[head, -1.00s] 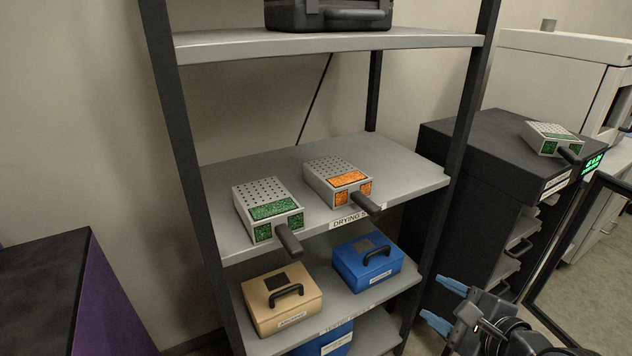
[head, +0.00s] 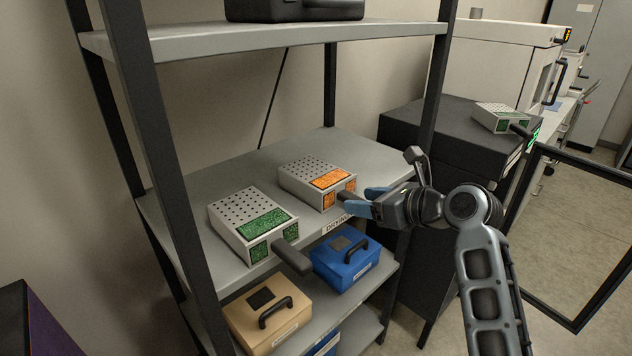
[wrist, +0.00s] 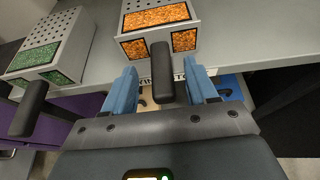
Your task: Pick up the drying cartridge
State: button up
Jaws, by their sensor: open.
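Two perforated grey cartridges with dark handles sit on the middle shelf, which carries a partly hidden label beginning "DRYING". One has orange panels (head: 318,182); the other, to its left, has green panels (head: 252,224). A third green-panelled cartridge (head: 502,117) lies on the dark cabinet. My gripper (head: 368,202) is at the shelf's front edge by the orange cartridge's handle. In the wrist view, that dark handle (wrist: 162,72) lies between the two open blue fingers (wrist: 163,88), with gaps on both sides. The orange cartridge (wrist: 158,28) is just ahead of the fingers.
The shelf (head: 368,150) is bare behind the cartridges. Below are a tan case (head: 266,312) and a blue case (head: 345,258). A shelf post (head: 436,100) stands right of the orange cartridge. An open framed door (head: 580,235) is at the right.

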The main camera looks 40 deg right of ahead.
aim_at(353, 196)
jog(key=shift+x, duration=1.95)
jog(key=shift+c, duration=0.2)
jog(key=shift+r, duration=0.1)
grip_shut()
